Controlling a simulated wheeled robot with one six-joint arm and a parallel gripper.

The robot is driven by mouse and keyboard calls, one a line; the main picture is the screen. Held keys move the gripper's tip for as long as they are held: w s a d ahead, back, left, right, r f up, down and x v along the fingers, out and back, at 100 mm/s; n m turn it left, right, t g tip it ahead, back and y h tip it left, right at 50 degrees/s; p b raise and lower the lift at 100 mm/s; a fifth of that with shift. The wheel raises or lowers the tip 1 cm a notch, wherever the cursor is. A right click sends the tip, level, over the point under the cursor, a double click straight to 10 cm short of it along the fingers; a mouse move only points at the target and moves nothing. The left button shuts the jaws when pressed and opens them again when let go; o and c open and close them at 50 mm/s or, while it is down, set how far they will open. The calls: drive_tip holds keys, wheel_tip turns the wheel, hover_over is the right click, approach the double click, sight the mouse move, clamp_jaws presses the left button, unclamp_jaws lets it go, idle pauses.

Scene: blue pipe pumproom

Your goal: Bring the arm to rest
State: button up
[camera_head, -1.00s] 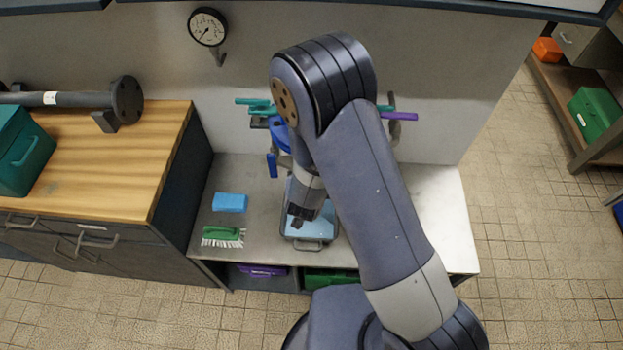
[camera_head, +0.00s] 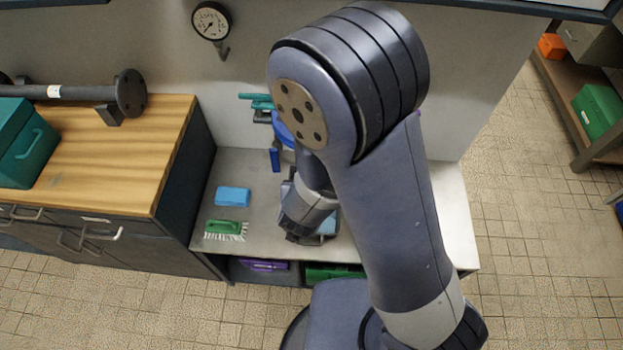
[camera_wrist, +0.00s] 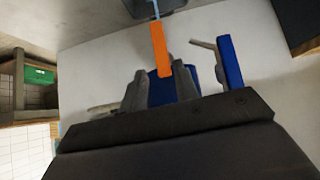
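My arm folds across the middle of the head view, with its large elbow joint close to the camera. My gripper (camera_head: 300,232) points down over the grey bench, in front of a mostly hidden tray with a light blue inside (camera_head: 328,226). Its fingertips are too small and shaded there to judge. In the wrist view the dark gripper body fills the bottom. Two grey shapes with blue between them stand above it, and I cannot tell whether they are fingers. I see no held object clearly.
A blue sponge (camera_head: 233,197) and a green brush (camera_head: 226,229) lie on the bench (camera_head: 232,172). Blue and teal handled fittings (camera_head: 276,158) are at the wall behind my arm. An orange bar (camera_wrist: 160,48) and blue bar (camera_wrist: 230,62) show near the gripper in the wrist view.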

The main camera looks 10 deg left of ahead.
idle(0.4)
drive_tip(key=x, duration=1)
drive_tip(key=shift+w+f+b, duration=0.2)
drive_tip(key=shift+f+b, duration=0.05)
drive_tip(key=shift+b, duration=0.15)
drive_tip(key=shift+r, duration=0.1)
